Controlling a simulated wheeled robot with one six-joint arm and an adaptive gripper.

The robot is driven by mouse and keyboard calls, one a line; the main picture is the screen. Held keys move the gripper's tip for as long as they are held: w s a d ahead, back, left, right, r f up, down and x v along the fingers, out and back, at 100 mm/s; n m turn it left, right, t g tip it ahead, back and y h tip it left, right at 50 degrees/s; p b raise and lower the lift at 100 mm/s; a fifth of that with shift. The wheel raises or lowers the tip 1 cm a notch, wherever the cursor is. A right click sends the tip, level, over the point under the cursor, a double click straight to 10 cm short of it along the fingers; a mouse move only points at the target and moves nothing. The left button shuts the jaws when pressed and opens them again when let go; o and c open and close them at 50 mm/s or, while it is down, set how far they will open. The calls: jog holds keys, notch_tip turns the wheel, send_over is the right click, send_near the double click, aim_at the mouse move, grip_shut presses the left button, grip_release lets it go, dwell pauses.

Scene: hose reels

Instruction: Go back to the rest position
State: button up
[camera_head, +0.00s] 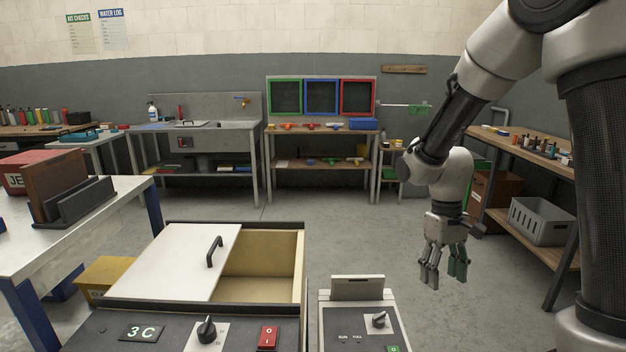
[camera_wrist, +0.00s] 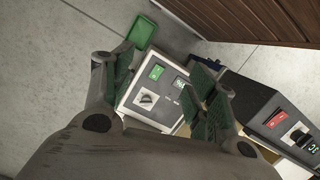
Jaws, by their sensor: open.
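My gripper (camera_head: 443,274) hangs fingers-down from my arm on the right side of the head view, above the grey floor. Its fingers are apart, with green pads, and nothing is between them in the head view. In the wrist view my gripper (camera_wrist: 162,90) frames a small white control box, which lies beyond the fingertips. In the head view this control box (camera_head: 358,318) stands at the lower middle, left of my gripper and apart from it. It has a dark knob and a green switch.
A cabinet (camera_head: 305,262) with its white lid (camera_head: 180,262) partly slid aside stands left of the control box. A workbench (camera_head: 525,145) with a grey crate (camera_head: 541,222) is at right. A white table (camera_head: 100,215) is at left. Open floor lies behind.

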jog(key=s+d+r+m+t, duration=0.1)
jog(key=s+d+r+t, duration=0.2)
jog(key=s+r, duration=0.5)
jog(key=s+d+r+m+t, duration=0.2)
jog(key=s+d+r+t, duration=0.1)
jog(key=s+r, duration=0.5)
notch_tip(320, 180, up, 2)
jog(key=shift+d+r+t, duration=0.1)
jog(key=shift+d+t, duration=0.3)
jog(key=shift+d, duration=0.2)
